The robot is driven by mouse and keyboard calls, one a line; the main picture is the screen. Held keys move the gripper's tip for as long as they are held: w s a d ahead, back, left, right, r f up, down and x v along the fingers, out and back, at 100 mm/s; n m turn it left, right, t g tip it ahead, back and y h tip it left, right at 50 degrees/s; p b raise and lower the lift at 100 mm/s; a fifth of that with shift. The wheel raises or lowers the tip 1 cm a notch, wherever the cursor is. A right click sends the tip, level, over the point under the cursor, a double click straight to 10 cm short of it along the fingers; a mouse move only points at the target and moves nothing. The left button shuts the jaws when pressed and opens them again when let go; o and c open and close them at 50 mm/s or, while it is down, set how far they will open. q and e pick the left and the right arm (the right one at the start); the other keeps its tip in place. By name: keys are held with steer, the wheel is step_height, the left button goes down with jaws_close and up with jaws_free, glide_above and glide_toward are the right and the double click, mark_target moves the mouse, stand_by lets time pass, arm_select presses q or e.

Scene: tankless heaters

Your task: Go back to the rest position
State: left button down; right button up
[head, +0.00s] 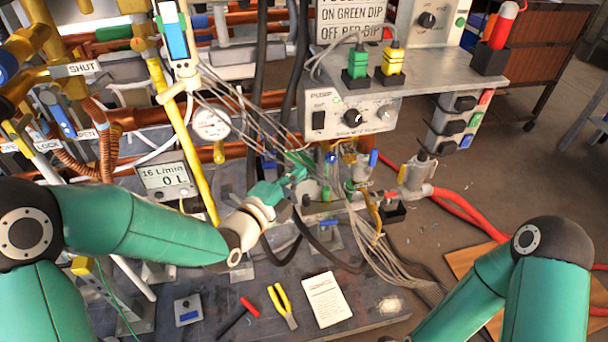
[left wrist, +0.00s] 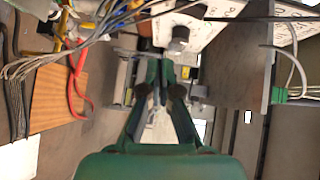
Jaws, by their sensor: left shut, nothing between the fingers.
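My left gripper (head: 299,175) is at the middle of the head view, at the end of my green left arm. Its green fingers are shut and empty, among the grey cables below the pump box. In the left wrist view the two fingers (left wrist: 163,92) point away from the camera, with nothing between them. My right arm shows at the lower right of the head view, bent over the floor. Its gripper is out of the picture.
A pump box (head: 352,117) and a shelf with green and yellow plugs stand just above the left gripper. A loose cable bundle (head: 375,240) hangs beside it. Pliers (head: 283,305) and a notepad (head: 326,299) lie on the bench. Red hoses (head: 465,212) run right.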

arm_select(q)
steer(key=s+a+f+n+g+y, duration=0.1)
steer(key=s+a+f+n+g, duration=0.15)
steer(key=f, duration=0.55)
steer(key=s+a+f+n+g+y, duration=0.2)
steer(key=s+f, duration=0.1)
steer(key=f, duration=0.5)
steer(key=s+a+f+n+g+y, duration=0.1)
steer(key=s+a+f+n+g, duration=0.15)
steer(key=f, duration=0.65)
steer(key=s+f+n+g, duration=0.4)
steer(key=s+f+n, duration=0.55)
steer(key=s, duration=0.35)
steer(key=s+n+g, duration=0.3)
steer(key=s+n, duration=0.4)
steer(key=n, duration=0.1)
step_height(320, 180, up, 17)
steer(key=p, duration=1.8)
steer(key=shift+w+r, duration=0.2)
steer(key=shift+w, duration=0.15)
steer(key=shift+s+d, duration=0.1)
